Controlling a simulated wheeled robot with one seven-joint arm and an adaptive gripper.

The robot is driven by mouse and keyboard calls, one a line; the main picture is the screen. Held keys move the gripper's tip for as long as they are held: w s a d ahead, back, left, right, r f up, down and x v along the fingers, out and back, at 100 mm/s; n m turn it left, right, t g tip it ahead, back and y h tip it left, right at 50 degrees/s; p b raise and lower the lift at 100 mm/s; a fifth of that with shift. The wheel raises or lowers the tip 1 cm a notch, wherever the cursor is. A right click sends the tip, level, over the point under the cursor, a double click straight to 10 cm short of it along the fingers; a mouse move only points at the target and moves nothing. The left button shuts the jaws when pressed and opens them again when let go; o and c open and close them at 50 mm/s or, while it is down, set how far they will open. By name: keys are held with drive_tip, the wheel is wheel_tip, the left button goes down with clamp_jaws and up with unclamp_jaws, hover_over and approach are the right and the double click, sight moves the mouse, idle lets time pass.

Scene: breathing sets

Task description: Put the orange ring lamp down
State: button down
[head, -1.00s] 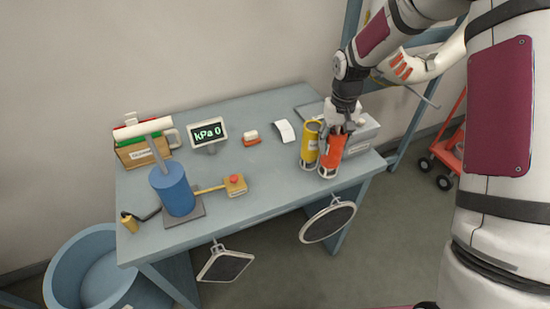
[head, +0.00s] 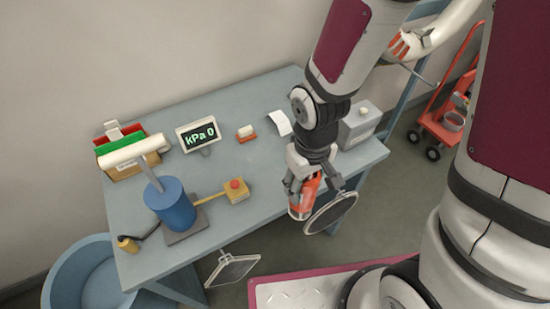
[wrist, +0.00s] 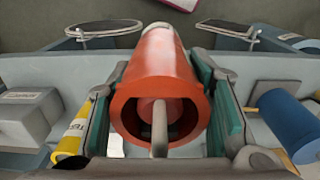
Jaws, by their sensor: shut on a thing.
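The orange ring lamp (head: 299,207) is between the fingers of my gripper (head: 304,186) at the front edge of the table (head: 262,118). In the wrist view the orange lamp (wrist: 160,62) fills the middle, its round open end facing the camera with a grey bar across it. The green-padded fingers of my gripper (wrist: 168,95) are shut on both its sides. I cannot tell whether the lamp's base touches anything. A yellow lamp (wrist: 76,132) shows at the lower left of the wrist view; my arm hides it in the head view.
A grey box (head: 358,128) is at the right.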

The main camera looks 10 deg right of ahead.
drive_tip(key=w, duration=0.1)
drive_tip(key=w+b, duration=0.2)
drive_tip(key=shift+w+a+f, duration=0.1)
drive_tip(key=shift+a+f, duration=0.2)
drive_tip(key=shift+a, duration=0.05)
drive_tip(key=w+a+f, duration=0.1)
drive_tip(key=w+f, duration=0.1)
drive_tip(key=w, duration=0.4)
drive_tip(key=w+a+f+p, duration=0.1)
drive_tip(key=w+a+f, duration=0.1)
drive_tip(key=w, duration=0.4)
drive_tip(key=shift+f, duration=0.4)
drive_tip(key=c, duration=0.8)
unclamp_jaws()
